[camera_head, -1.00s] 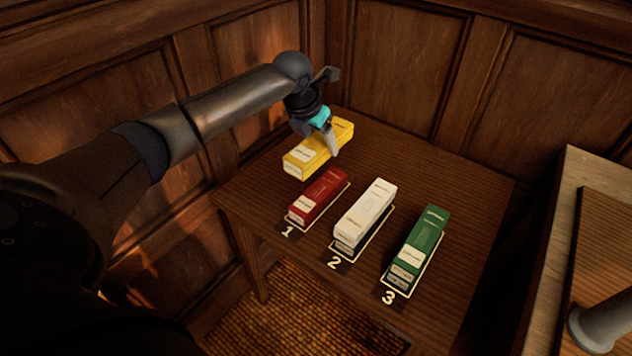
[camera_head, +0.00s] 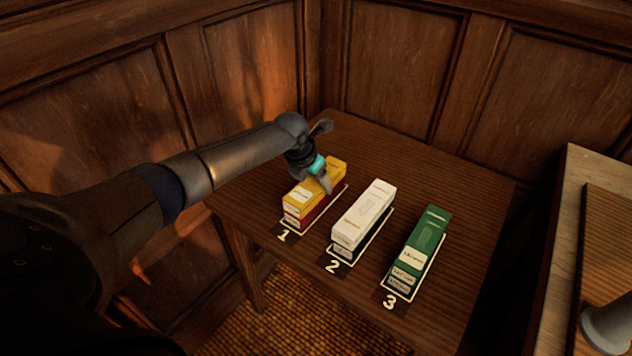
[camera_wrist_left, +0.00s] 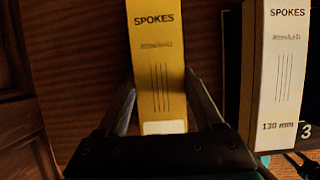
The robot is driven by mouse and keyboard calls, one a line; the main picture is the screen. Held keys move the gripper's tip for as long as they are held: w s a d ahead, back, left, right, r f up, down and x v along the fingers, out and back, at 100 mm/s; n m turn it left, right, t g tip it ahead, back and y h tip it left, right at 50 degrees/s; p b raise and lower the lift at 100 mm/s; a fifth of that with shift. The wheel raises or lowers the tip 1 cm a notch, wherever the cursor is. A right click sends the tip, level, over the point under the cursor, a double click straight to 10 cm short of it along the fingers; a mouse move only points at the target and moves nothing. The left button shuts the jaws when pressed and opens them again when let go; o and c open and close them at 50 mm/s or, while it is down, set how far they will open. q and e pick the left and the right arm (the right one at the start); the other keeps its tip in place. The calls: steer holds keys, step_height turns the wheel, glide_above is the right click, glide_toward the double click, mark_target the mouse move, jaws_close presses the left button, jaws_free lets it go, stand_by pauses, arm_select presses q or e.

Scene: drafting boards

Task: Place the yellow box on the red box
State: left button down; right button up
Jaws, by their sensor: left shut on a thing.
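The yellow box (camera_head: 304,195) sits directly above the red box (camera_head: 301,218) in the outlined place numbered 1, lined up with it. I cannot tell whether it rests fully on the red box. Only the red box's lower front and side show beneath it. My left gripper (camera_head: 325,182) is shut on the yellow box. In the left wrist view the gripper's two fingers (camera_wrist_left: 165,95) lie along both sides of the yellow box (camera_wrist_left: 156,50), which reads SPOKES.
A white box (camera_head: 366,210) stands on a dark box in place 2, close on the right. A green box (camera_head: 421,236) stands on another box in place 3. The back of the wooden table (camera_head: 400,150) is clear. Panelled walls close off the back and left.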

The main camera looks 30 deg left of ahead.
arm_select(q)
steer(key=shift+f, duration=0.1)
steer(key=shift+c, duration=1.8)
jaws_free()
steer(key=o, duration=0.3)
arm_select(e)
steer(key=shift+s+f, duration=0.1)
steer(key=shift+s, duration=0.2)
arm_select(q)
steer(key=shift+r, duration=0.4)
steer(key=p+v, duration=0.3)
steer(key=v, duration=0.7)
steer(key=shift+s+r+p, duration=0.15)
steer(key=shift+r+p, duration=0.2)
steer(key=shift+s+r, duration=0.2)
steer(key=shift+r, duration=0.15)
arm_select(e)
steer(key=shift+g, duration=0.3)
steer(key=r, duration=0.1)
steer(key=s+a+r, duration=0.2)
steer(key=shift+s+r, duration=0.2)
steer(key=shift+r, duration=0.2)
steer(key=shift+d, duration=0.15)
